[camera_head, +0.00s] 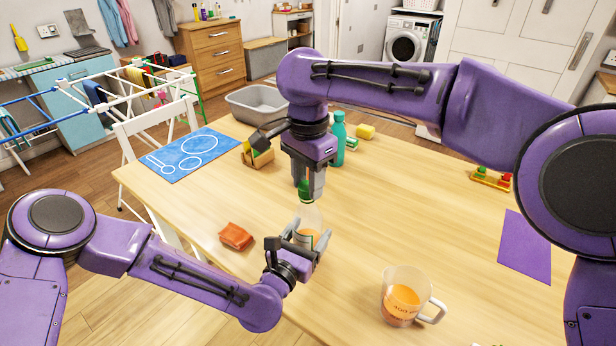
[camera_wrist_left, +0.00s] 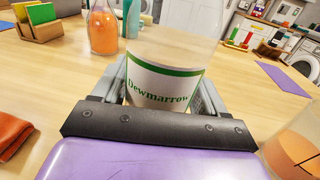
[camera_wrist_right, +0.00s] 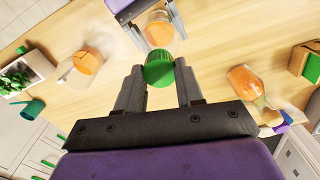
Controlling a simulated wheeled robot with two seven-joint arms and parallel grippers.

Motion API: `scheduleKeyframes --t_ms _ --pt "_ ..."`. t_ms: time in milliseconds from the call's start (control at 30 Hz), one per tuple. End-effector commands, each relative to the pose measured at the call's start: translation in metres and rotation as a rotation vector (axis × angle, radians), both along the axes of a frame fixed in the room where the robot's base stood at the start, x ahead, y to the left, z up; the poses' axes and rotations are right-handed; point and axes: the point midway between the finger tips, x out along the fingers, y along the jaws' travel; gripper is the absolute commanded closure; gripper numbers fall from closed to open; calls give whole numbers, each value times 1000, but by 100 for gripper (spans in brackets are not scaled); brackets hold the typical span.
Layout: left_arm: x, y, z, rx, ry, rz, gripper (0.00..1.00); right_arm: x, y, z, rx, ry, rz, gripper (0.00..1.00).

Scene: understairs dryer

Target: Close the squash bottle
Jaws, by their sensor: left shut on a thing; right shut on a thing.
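The squash bottle (camera_head: 307,218) is clear, with orange liquid low in it and a white and green "Dewmarrow" label that shows in the left wrist view (camera_wrist_left: 165,85). It stands upright, near the table's middle. My left gripper (camera_head: 298,246) is shut around its body from the near side. My right gripper (camera_head: 308,188) points down above the bottle, shut on the green cap (camera_wrist_right: 159,69). The cap is over the bottle's top. I cannot tell whether it touches the neck. In the right wrist view the bottle's orange contents (camera_wrist_right: 160,29) show beyond the cap.
A measuring jug (camera_head: 405,297) with orange liquid stands at the front right. Behind are a wooden holder (camera_head: 258,156), a teal bottle (camera_head: 338,140) and a grey basin (camera_head: 262,103).

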Motion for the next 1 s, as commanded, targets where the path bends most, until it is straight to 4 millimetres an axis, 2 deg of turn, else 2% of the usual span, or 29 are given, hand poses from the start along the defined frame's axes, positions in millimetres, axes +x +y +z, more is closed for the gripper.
scheduleKeyframes --t_ms 67,100,167,300,400,700,733,767,800,1000 --pt "0 0 0 0 0 0 82 0 0 -2 0 0 0 96" --pt "0 0 0 0 0 0 100 0 0 -2 0 0 -2 96" --pt "0 0 0 0 0 0 100 0 0 -2 -3 0 -48 96" --pt "0 0 0 0 0 0 100 -1 0 -2 -6 -4 -364 96" --pt "0 0 0 0 0 0 100 -1 0 -2 -3 -2 -527 96" --pt "0 0 0 1 0 -1 100 -1 0 -1 2 0 -571 96" --pt "0 0 0 1 0 -1 100 -1 0 -1 2 0 -571 54" --pt "0 0 0 1 0 -1 100 -1 0 -1 2 0 -570 44" --pt "0 0 0 0 0 -1 100 -1 0 -1 2 0 -570 38" --pt "0 0 0 0 0 -1 100 -1 0 -2 1 0 -569 38"
